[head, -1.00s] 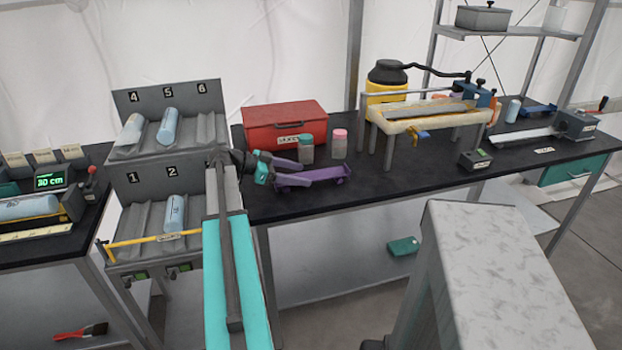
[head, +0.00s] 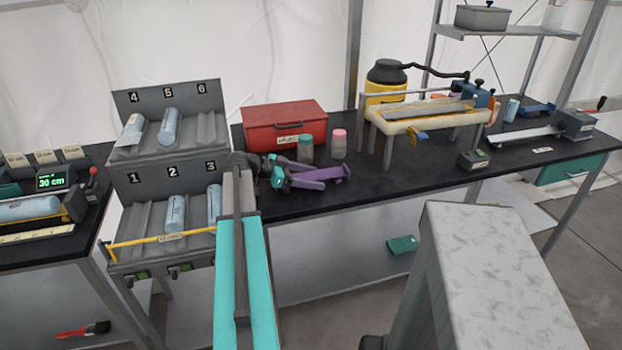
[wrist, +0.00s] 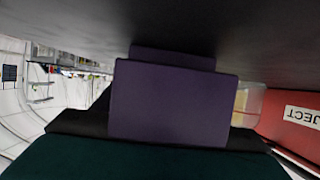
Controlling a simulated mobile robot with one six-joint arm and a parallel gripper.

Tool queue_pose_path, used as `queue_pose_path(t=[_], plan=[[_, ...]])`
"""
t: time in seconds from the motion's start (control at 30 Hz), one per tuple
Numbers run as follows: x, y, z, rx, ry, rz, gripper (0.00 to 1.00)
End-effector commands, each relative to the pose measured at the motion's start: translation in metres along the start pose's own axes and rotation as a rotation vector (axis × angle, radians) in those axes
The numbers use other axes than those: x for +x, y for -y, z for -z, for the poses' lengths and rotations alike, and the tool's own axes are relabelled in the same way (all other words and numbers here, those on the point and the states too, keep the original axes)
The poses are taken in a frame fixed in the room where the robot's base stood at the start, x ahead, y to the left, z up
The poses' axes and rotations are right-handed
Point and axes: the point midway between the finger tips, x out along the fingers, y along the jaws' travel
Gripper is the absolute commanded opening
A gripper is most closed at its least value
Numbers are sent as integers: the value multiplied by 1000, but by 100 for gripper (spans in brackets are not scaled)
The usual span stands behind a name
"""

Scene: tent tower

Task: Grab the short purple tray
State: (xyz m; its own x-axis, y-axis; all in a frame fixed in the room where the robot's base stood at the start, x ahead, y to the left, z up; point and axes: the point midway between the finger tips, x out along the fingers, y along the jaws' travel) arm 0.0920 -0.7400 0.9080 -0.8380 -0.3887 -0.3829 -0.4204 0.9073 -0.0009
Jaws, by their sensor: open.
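A red box (head: 285,122) stands behind the tray. A teal-lidded jar (head: 305,151) and a pink-lidded jar (head: 339,146) stand close behind it. A grey slotted rack (head: 150,205) with blue cylinders is at left. A padded stand (head: 425,112) is at right.

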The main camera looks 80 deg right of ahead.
Motion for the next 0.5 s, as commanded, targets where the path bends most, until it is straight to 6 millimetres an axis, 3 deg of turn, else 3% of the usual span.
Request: queue_pose_path(t=[0.4, 0.5], plan=[[-1, 0, 0, -1, 0, 0, 65], [-1, 0, 0, -1, 0, 0, 50]])
